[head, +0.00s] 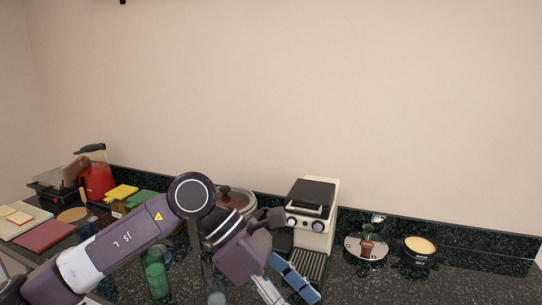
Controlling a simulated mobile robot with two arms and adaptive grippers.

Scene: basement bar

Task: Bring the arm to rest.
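My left arm (125,245) comes in from the left, bends at a round joint and reaches down over the counter. My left gripper (285,284) hangs at the lower middle, in front of the cream coffee machine (318,228). A blue part and a grey part of it show side by side, and its tips are at or past the bottom edge. I cannot tell whether it is open or shut, and no held object shows. My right gripper is not in view.
The dark speckled counter (380,288) runs along the wall. A red blender (97,180), boards, a green glass (155,273) and a lidded pot (235,199) stand left. A metal item (367,246) and a dark round container (418,253) stand right. Air above is free.

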